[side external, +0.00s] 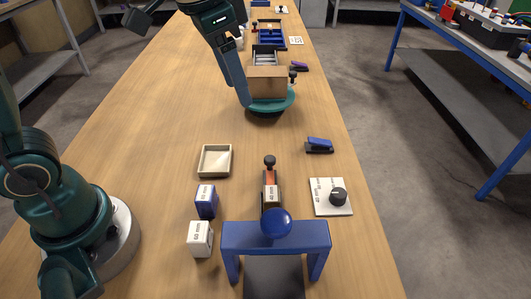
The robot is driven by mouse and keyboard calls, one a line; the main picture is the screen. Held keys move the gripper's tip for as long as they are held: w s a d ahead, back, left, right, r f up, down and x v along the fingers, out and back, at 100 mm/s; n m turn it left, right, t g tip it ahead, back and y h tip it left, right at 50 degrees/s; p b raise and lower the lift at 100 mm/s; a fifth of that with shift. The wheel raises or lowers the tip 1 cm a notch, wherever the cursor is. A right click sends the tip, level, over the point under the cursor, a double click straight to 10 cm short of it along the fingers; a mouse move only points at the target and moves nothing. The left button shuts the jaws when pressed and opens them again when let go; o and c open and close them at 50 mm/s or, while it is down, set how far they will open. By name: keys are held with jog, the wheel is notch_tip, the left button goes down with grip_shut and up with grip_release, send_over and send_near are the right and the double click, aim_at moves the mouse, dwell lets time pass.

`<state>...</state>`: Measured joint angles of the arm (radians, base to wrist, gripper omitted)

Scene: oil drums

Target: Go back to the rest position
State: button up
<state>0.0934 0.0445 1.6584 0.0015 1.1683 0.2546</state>
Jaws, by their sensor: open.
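My gripper (244,98) hangs down from the top of the side external view, with long blue-grey fingers. Its tips overlap the left edge of a teal turntable (268,109) and a brown box (268,82) in the picture. I cannot tell how high the tips are or whether they touch anything. The fingers line up in this view, so the gap between them is hidden. I see nothing held. A dark block (145,18) sticks out left of the wrist. No oil drums are in view.
On the wooden table (120,150) stand a beige tray (214,161), a blue box (206,204), a white box (199,240), a blue stapler (319,146), a white knob plate (326,207) and a blue frame (240,237). Several containers line the far end. The left middle is clear.

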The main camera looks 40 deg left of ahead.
jog(key=s+a+f+n+t, duration=0.1)
jog(key=s+n, duration=0.1)
jog(key=s, duration=0.4)
jog(key=s+a+f+n+t, duration=0.1)
jog(key=s+f+n, duration=0.1)
jog(key=s, duration=0.4)
jog(key=shift+a+f, duration=0.25)
jog(key=shift+a, duration=0.1)
